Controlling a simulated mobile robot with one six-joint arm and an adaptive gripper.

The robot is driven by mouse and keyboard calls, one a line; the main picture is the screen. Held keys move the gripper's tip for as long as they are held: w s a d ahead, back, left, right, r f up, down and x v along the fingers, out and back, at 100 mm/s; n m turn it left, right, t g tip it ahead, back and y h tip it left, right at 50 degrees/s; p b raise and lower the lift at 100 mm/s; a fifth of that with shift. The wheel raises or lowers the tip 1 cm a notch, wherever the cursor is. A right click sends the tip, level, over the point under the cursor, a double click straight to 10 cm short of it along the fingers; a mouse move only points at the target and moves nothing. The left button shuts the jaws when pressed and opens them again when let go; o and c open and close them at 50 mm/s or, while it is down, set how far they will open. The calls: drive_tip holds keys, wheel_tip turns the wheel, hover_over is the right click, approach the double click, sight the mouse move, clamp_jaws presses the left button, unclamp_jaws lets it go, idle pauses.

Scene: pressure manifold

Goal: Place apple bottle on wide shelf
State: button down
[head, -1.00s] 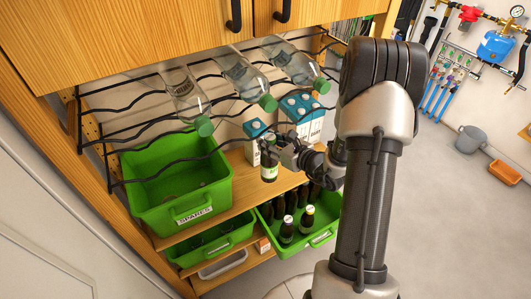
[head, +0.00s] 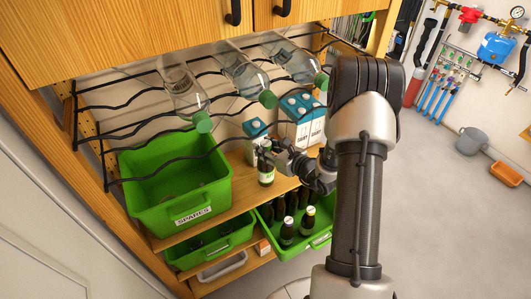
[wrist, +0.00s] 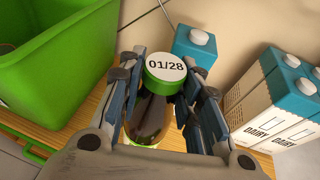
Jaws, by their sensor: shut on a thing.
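My gripper (head: 270,152) is shut on a dark bottle with a pale label, the apple bottle (head: 266,177). The bottle is upright between the fingers. In the wrist view my gripper (wrist: 165,105) has its fingers on both sides of the bottle (wrist: 150,120), whose green cap has a white top reading 01/28 (wrist: 166,68). The bottle is at the wide wooden shelf (head: 238,188), between the green SPARES bin and the cartons. I cannot tell whether its base touches the shelf. The label text is not readable.
The green SPARES bin (head: 178,217) stands left of the bottle. A blue-topped carton (head: 255,128) is close behind; dairy cartons (head: 300,130) stand to the right. Clear bottles (head: 245,75) lie in a wire rack above. A green crate (head: 320,240) with dark bottles is below.

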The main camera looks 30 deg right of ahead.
drive_tip(key=shift+w+f+b, duration=0.25)
drive_tip(key=shift+f+b, duration=0.1)
drive_tip(key=shift+f, duration=0.6)
drive_tip(key=shift+r, duration=0.15)
drive_tip(key=c, duration=1.6)
unclamp_jaws()
drive_tip(key=shift+f, duration=0.25)
drive_tip(key=o, duration=0.4)
drive_tip(key=shift+o, duration=0.2)
drive_tip(key=shift+r, duration=0.2)
